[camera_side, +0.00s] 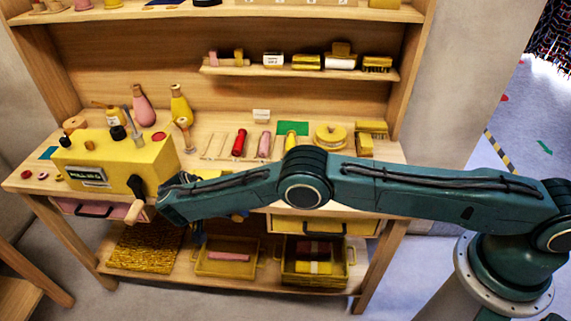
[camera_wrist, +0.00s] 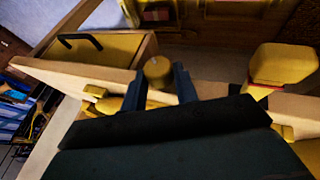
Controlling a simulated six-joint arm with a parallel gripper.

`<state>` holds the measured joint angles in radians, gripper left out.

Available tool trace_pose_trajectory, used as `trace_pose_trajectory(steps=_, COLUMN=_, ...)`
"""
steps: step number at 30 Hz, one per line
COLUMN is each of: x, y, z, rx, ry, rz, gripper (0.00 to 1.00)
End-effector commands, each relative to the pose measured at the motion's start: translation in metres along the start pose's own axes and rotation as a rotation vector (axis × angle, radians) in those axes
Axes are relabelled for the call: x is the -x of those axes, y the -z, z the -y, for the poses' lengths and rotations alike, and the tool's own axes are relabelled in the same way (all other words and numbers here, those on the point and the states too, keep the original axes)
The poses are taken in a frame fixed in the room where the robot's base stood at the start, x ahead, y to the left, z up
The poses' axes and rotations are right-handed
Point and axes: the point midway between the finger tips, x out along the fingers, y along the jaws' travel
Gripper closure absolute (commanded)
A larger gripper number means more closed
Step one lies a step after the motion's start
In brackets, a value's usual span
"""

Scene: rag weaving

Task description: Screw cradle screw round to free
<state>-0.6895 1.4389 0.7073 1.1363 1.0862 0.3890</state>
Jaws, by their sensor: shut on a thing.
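A round yellow knob, which looks like the cradle screw (camera_wrist: 157,70), sits between the two dark fingers of my gripper (camera_wrist: 160,78) in the wrist view. My gripper is shut on it. The rest of the screw and the part it goes into are hidden by the fingers and the gripper body. In the side view my arm reaches left across the front of the bench, and its forearm and wrist hide the screw and most of the gripper.
A yellow machine (camera_side: 118,160) with a hand crank (camera_side: 138,210) stands left of my wrist. An open yellow drawer (camera_side: 322,225) juts out below the bench top. Bins (camera_side: 227,258) sit on the lower shelf.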

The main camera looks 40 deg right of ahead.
Motion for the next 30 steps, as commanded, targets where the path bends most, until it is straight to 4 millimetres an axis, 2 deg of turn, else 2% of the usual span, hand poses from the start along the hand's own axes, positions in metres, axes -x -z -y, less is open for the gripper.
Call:
trace_pose_trajectory(steps=12, x=0.0031, y=-0.0086, z=0.0004, rx=0.008, ry=-0.004, rz=0.012, gripper=0.94)
trace_pose_trajectory(steps=13, x=0.0031, y=-0.0088, z=0.0004, rx=0.008, ry=-0.004, rz=0.012, gripper=0.69)
trace_pose_trajectory(steps=16, x=0.0027, y=-0.0087, z=0.0004, rx=0.009, ry=-0.005, rz=0.011, gripper=0.49)
trace_pose_trajectory(steps=30, x=0.0015, y=-0.0050, z=0.0000, rx=0.006, ry=-0.002, rz=0.006, gripper=0.49)
